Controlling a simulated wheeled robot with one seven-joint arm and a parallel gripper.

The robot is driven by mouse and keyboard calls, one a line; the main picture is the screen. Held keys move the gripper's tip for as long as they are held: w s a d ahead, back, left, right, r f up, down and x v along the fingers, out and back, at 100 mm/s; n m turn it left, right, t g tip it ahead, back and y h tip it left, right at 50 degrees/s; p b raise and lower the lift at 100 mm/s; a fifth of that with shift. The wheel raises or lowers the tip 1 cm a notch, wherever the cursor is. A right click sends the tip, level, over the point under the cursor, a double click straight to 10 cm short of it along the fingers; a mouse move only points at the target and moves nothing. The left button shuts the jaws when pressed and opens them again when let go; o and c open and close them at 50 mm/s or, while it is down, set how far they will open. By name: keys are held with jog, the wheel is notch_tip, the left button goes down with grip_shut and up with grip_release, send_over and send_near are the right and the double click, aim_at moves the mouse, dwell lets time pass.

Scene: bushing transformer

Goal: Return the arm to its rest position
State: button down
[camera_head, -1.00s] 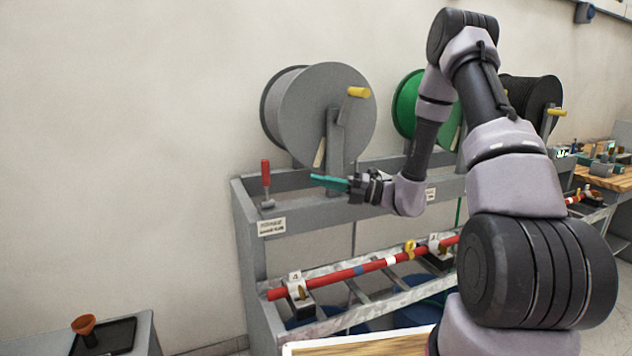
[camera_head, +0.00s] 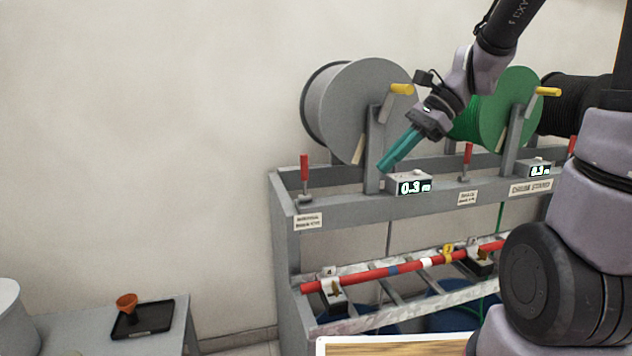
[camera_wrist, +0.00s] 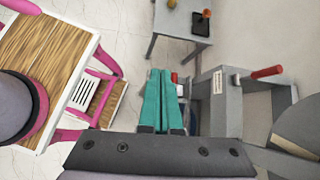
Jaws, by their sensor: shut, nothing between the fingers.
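My gripper (camera_head: 392,160) is in the upper middle of the head view, in front of the grey cable reel (camera_head: 350,110), with its teal fingers pointing down and left. The fingers are together and hold nothing. In the wrist view my gripper (camera_wrist: 158,75) shows the same two teal fingers side by side. My arm comes in from the upper right of the head view, and its lower links fill the right side.
A grey reel rack (camera_head: 360,212) carries the grey reel, a green reel (camera_head: 508,105) and a black reel (camera_head: 575,105). A red bar (camera_head: 375,273) lies across its lower frame. A side table holds a black tray (camera_head: 155,318) and an orange funnel (camera_head: 127,301). A wooden-topped table (camera_wrist: 40,50) stands left.

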jog(key=s+d+r+n+t+h, duration=0.5)
jog(key=d+r+n+t, duration=0.3)
jog(key=d+n, duration=0.2)
jog(key=shift+d+r+h, duration=0.3)
jog(key=shift+r+h, duration=0.1)
jog(key=shift+h, duration=0.4)
